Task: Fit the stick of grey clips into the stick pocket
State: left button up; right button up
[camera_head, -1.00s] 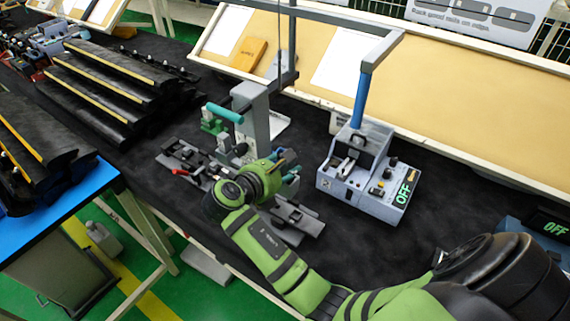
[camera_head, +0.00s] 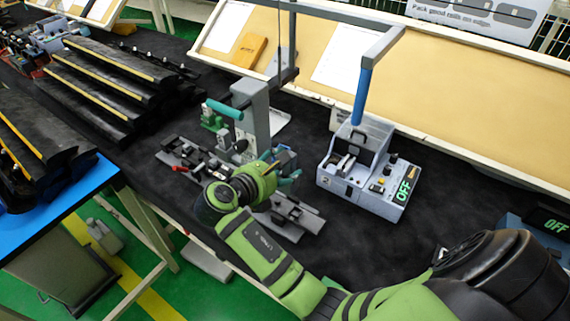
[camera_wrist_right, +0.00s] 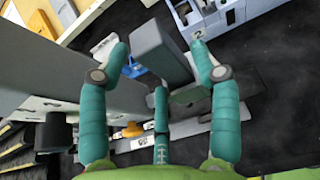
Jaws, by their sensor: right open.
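My right gripper (camera_head: 287,173) is beside the grey press column (camera_head: 252,105) of the bench fixture. In the right wrist view my gripper (camera_wrist_right: 160,60) has its teal fingers spread apart. A dark grey block (camera_wrist_right: 160,48) shows beyond and between the fingers; I cannot tell whether they touch it. No stick of grey clips can be made out for certain, and the stick pocket cannot be told apart from the fixture parts. My left gripper is in neither view.
A grey-blue box (camera_head: 365,185) marked 2, with an OFF display, stands right of the fixture. A dark rail (camera_head: 290,218) runs along the fixture's front. Black stepped racks (camera_head: 110,80) stand at left. Bare black mat (camera_head: 450,190) lies right of the box.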

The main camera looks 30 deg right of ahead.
jog(key=v, duration=0.6)
jog(key=shift+a, duration=0.2)
